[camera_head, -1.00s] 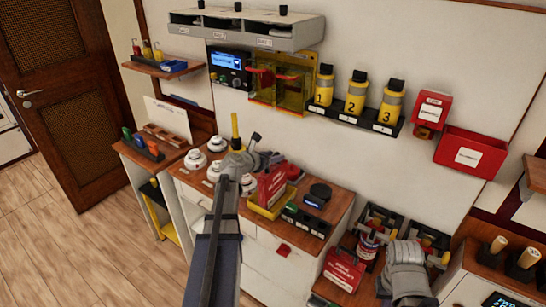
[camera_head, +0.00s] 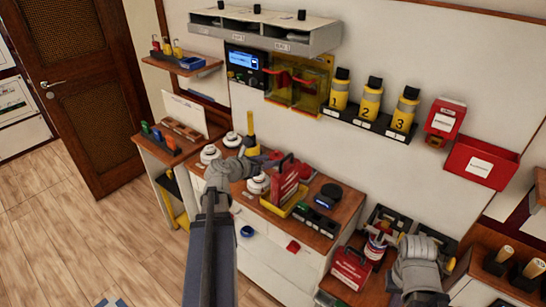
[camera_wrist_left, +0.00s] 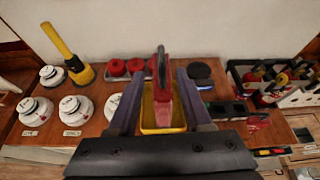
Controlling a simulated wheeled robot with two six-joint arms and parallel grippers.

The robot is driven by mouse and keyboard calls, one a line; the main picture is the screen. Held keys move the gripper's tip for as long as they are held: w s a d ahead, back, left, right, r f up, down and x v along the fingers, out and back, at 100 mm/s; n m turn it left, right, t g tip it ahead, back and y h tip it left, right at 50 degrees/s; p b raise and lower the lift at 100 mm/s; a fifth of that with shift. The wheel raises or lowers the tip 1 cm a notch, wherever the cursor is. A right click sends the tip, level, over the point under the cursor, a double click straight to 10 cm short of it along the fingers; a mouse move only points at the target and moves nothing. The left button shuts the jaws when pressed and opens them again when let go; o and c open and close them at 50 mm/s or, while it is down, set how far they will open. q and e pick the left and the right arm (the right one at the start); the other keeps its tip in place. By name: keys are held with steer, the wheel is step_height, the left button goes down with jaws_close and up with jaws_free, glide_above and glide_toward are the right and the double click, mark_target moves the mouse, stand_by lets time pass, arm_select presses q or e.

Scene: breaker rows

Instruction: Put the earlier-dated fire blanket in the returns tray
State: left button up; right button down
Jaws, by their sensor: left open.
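A red case with a dark handle and white label (camera_head: 286,182) stands upright in a yellow tray (camera_head: 299,210) on the wooden counter. Another red case with white print (camera_head: 350,266) stands lower right. I cannot read a date on either or tell which is a fire blanket. A red open bin with a white label (camera_head: 481,160) hangs on the wall at right; its wording is unreadable. My left gripper (camera_wrist_left: 158,98) is open and empty, its fingers spread either side of the red case (camera_wrist_left: 162,85) in the wrist view. My right gripper (camera_head: 418,262) is at lower right; its jaws are unclear.
White round detectors (camera_wrist_left: 75,110) and a yellow-handled tool (camera_wrist_left: 68,55) are left of the case. A black round device (camera_head: 329,192) stands to its right. Numbered yellow cylinders (camera_head: 370,98) and a red box (camera_head: 444,117) are on the wall. A black rack (camera_head: 385,222) is near my right gripper.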

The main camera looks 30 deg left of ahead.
stand_by(0.3)
arm_select(q)
steer(key=s+d+f+m+g+h, duration=0.15)
steer(key=d+f+m+g, duration=0.3)
steer(key=d+m, duration=0.7)
steer(key=s+d+f+m+g+h, duration=0.15)
steer(key=d+f+m+g, duration=0.5)
steer(key=d, duration=0.85)
steer(key=s+d+f+m+g+y, duration=0.1)
steer(key=s+d+m+y, duration=0.2)
steer(key=s+d+m, duration=0.3)
steer(key=s+d+f+m+g+y, duration=0.1)
steer(key=s+d+m, duration=0.4)
steer(key=m, duration=1)
steer(key=s+y, duration=0.1)
steer(key=s, duration=0.1)
steer(key=shift+s+d+g+y, duration=0.3)
steer(key=shift+d+g+y, duration=0.05)
steer(key=shift+g+y, duration=0.05)
steer(key=shift+f, duration=0.1)
